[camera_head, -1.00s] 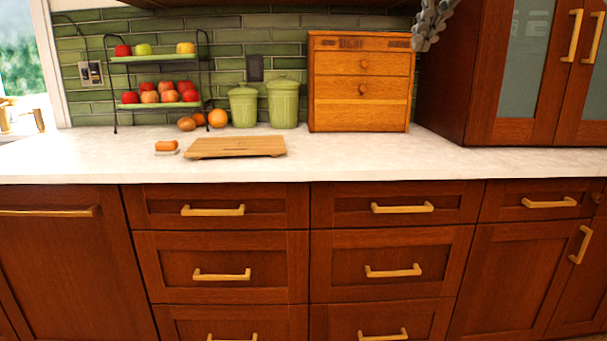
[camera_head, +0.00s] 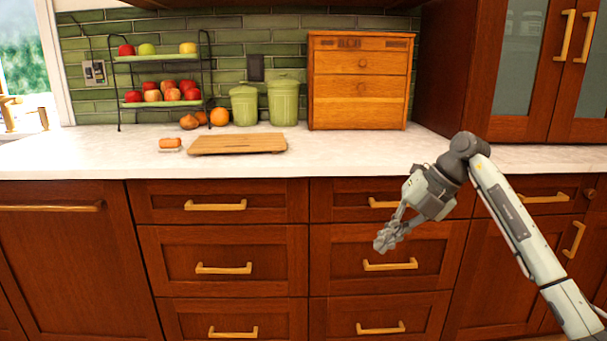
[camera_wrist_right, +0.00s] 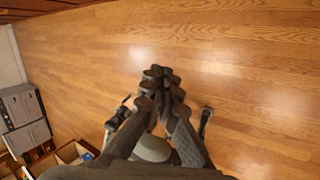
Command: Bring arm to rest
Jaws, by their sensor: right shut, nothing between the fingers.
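My right gripper (camera_head: 388,238) hangs in the air in front of the drawer fronts, right of centre in the head view. Its arm comes in from the lower right and bends at the wrist above it. The fingers point down and to the left. In the right wrist view the gripper (camera_wrist_right: 160,82) is shut with its fingertips together and nothing between them. Wood floor shows beyond the fingertips. My left gripper is in neither view.
A white counter (camera_head: 350,155) runs behind the arm above wooden drawers (camera_head: 223,249) with brass handles. On it are a cutting board (camera_head: 238,144), a wooden drawer box (camera_head: 360,85), green canisters (camera_head: 284,102) and a fruit rack (camera_head: 160,60). The wood floor (camera_wrist_right: 240,60) looks clear near the gripper.

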